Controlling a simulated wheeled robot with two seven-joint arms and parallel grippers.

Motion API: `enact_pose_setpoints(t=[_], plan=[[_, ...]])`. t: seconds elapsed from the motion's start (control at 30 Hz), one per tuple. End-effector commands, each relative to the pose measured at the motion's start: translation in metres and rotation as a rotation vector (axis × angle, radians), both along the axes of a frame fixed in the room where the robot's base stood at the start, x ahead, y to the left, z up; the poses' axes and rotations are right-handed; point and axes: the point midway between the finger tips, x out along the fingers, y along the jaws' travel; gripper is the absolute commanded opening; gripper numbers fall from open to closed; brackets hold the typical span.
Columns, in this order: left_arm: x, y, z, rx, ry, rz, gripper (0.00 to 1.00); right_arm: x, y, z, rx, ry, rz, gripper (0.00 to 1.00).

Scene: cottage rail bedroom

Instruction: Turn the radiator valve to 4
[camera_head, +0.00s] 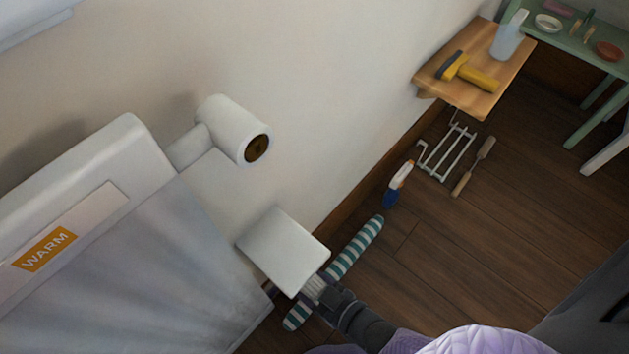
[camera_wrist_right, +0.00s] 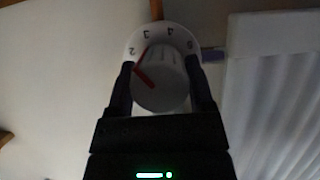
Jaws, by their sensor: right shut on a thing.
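The radiator valve knob (camera_wrist_right: 163,85) is white with a red mark, in front of a white numbered dial (camera_wrist_right: 160,38). The figures 2, 3, 4 and one blurred figure show. The red mark's far end is nearest 2 and 3; I cannot tell the exact setting. My right gripper (camera_wrist_right: 160,78) is shut on the knob, a dark finger on each side. In the head view the right gripper (camera_head: 312,287) sits at the lower edge of a white box-like block (camera_head: 282,248), and the knob is not clearly visible. My left gripper is not in view.
The radiator (camera_head: 180,265), with an orange WARM label (camera_head: 46,249), stands at left. A striped draught stopper (camera_head: 356,250), a spray bottle (camera_head: 398,184) and a brush lie along the wall. A wooden shelf (camera_head: 470,92) holds a yellow tool.

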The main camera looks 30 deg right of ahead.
Motion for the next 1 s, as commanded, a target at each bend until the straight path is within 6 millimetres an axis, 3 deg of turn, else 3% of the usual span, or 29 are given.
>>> enact_pose_setpoints(t=[0.47, 1.0], plan=[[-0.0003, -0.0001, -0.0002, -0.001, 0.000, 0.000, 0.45, -0.0005, -0.0003, -0.0003, 0.097, 0.036, 0.002, 0.09], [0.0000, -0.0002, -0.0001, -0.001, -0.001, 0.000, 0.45, -0.0004, -0.0002, -0.0003, 0.547, 0.201, 0.002, 0.09]])
